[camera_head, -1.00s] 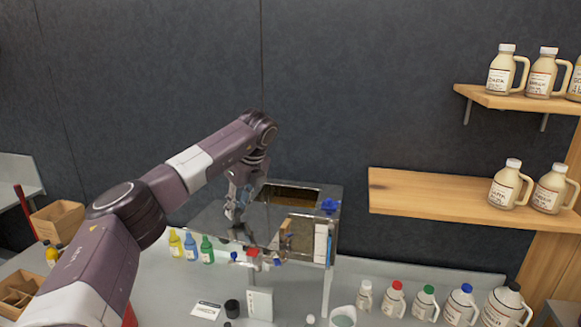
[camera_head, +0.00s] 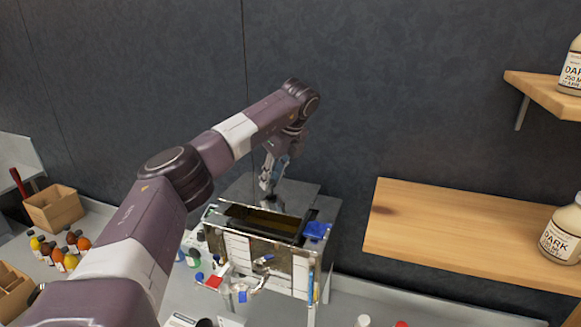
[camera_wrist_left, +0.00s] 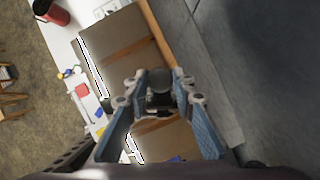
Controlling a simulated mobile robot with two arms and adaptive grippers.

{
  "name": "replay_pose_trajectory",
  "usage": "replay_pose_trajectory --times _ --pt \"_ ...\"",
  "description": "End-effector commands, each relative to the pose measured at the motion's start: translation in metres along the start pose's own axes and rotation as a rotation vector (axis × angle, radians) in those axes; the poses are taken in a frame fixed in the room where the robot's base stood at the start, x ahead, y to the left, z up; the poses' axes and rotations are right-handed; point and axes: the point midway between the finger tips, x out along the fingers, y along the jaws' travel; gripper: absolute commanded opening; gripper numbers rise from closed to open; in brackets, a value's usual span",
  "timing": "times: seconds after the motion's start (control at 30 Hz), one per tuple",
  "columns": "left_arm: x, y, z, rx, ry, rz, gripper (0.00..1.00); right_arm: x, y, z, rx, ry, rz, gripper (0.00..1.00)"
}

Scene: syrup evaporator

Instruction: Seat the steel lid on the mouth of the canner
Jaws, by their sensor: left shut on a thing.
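The canner is a shiny steel box (camera_head: 262,252) on legs in the middle of the head view. Its rectangular mouth is partly open, with dark amber inside showing. The steel lid (camera_head: 297,192) is a flat mirror-like plate at the back of the mouth, leaving the front part uncovered. I cannot tell whether it touches the rim. My left gripper (camera_head: 269,194) is above the lid, shut on its round knob. In the left wrist view the knob (camera_wrist_left: 159,80) sits between the fingers, and the reflective lid (camera_wrist_left: 118,48) spreads beneath. My right gripper is not in view.
A blue fitting (camera_head: 317,231) is at the canner's right corner. A wooden shelf (camera_head: 465,232) juts from the wall at right. Small bottles (camera_head: 62,250) and a wooden box (camera_head: 55,208) stand at left. A dark wall is close behind.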

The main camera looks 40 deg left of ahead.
Motion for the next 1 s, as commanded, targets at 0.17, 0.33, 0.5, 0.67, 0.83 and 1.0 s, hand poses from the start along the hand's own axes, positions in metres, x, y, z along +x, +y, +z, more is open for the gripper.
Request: replay_pose_trajectory --times 0.17,0.33,0.5,0.67,0.83,1.0 --pt "0.001 0.001 0.002 -0.004 -0.001 0.001 0.00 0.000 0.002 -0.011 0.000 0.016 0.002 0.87" --pt "0.007 0.001 -0.001 -0.003 0.000 0.002 0.00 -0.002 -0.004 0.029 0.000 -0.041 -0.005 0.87" --pt "0.017 0.001 -0.005 -0.001 0.000 0.002 0.00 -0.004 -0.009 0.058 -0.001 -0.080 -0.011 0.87" --pt "0.029 0.001 -0.011 -0.001 0.000 0.002 0.00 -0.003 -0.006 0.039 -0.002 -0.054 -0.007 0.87" --pt "0.040 0.001 -0.015 -0.002 0.000 0.001 0.00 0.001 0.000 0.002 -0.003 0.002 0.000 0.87" --pt "0.044 0.001 -0.017 -0.003 0.000 0.000 0.00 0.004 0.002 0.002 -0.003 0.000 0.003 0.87"
